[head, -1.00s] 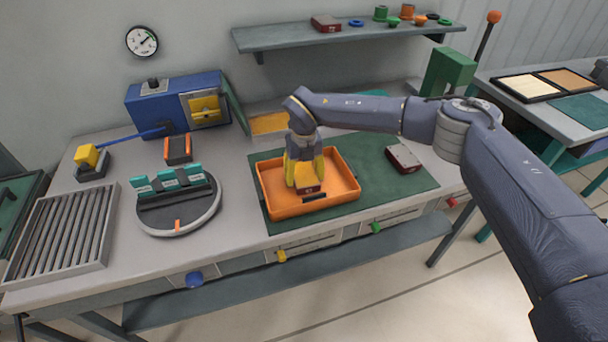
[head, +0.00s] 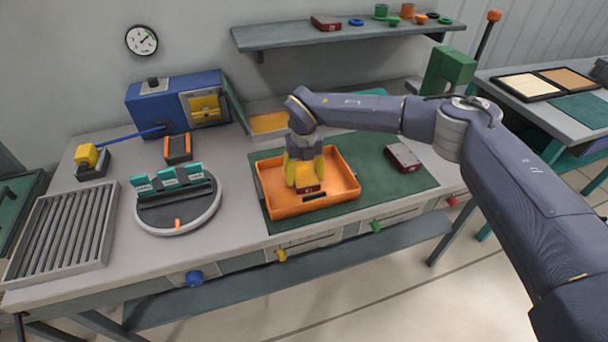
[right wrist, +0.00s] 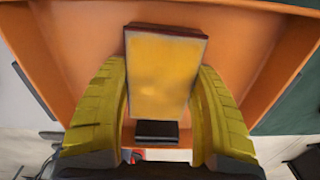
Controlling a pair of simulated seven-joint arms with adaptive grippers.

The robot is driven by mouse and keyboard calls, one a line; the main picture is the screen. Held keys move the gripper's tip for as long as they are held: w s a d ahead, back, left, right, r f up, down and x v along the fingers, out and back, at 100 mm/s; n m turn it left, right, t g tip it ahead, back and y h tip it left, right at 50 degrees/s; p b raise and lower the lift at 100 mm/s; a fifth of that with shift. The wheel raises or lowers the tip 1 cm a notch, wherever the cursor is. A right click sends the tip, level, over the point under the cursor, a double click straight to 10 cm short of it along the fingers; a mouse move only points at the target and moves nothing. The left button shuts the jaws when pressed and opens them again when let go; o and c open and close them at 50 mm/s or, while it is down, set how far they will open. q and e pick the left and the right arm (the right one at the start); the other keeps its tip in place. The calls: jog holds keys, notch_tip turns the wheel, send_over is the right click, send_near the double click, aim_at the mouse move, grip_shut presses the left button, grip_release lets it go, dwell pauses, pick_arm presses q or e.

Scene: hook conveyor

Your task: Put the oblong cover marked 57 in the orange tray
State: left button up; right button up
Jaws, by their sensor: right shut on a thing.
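My right gripper (head: 306,184) points down inside the orange tray (head: 346,190), its yellow fingers on either side of a dark red oblong cover (head: 309,189). In the right wrist view the cover (right wrist: 166,75) shows a pale, yellow-lit face with dark red edges, between both fingers (right wrist: 163,110). It is low in the tray; I cannot tell whether it touches the floor. No number on it is readable. Another dark red cover with a pale top (head: 404,156) lies on the green mat right of the tray. My left gripper is not in view.
The tray stands on a green mat (head: 385,180). Left of it are a round stand with teal pieces (head: 178,210), an orange-and-black block (head: 178,148) and a ribbed grey rack (head: 62,232). A shelf (head: 350,36) at the back holds another dark red piece (head: 325,22) and small coloured parts.

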aim_at(304, 173)
jog(key=o, duration=1.9)
jog(key=shift+f, duration=0.1)
jog(key=shift+r, duration=3.55)
